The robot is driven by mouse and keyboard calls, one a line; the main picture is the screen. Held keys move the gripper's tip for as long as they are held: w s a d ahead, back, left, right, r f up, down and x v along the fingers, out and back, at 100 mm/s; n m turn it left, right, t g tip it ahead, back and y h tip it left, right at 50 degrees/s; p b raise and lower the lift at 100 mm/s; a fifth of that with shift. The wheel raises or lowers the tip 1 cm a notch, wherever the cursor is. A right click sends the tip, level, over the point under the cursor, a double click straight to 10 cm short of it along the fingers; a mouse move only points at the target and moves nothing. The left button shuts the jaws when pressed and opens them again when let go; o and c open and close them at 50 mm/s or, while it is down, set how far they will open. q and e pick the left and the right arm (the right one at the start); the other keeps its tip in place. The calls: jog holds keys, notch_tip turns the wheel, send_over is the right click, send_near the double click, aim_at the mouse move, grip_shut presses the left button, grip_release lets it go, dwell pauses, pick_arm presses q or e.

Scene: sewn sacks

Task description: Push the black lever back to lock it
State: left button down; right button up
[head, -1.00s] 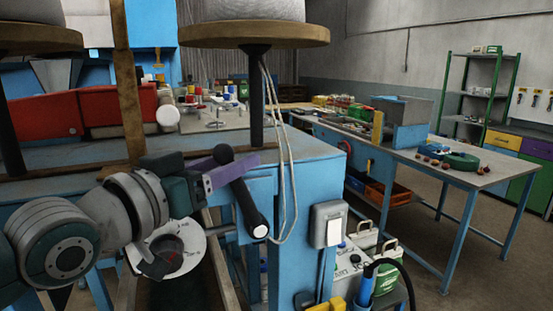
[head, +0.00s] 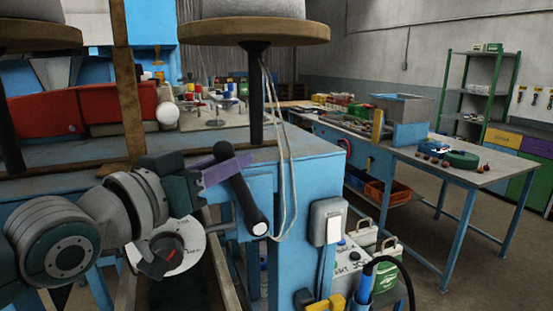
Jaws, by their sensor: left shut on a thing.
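The black lever (head: 244,196) is a thick dark rod with a pale end cap, at the front of the blue machine frame in the head view. It slants from upper left down to lower right. My left gripper (head: 218,171), with purple fingers, comes in from the left and is shut on the lever's upper part. My right gripper does not show.
A round dial (head: 170,252) with a dark knob sits below my left wrist. A grey switch box (head: 327,221) and hanging cables are right of the lever. A blue workbench (head: 480,178) stands farther right, with open floor before it.

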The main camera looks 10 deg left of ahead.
pick_arm(q)
jog(key=shift+r, duration=0.4)
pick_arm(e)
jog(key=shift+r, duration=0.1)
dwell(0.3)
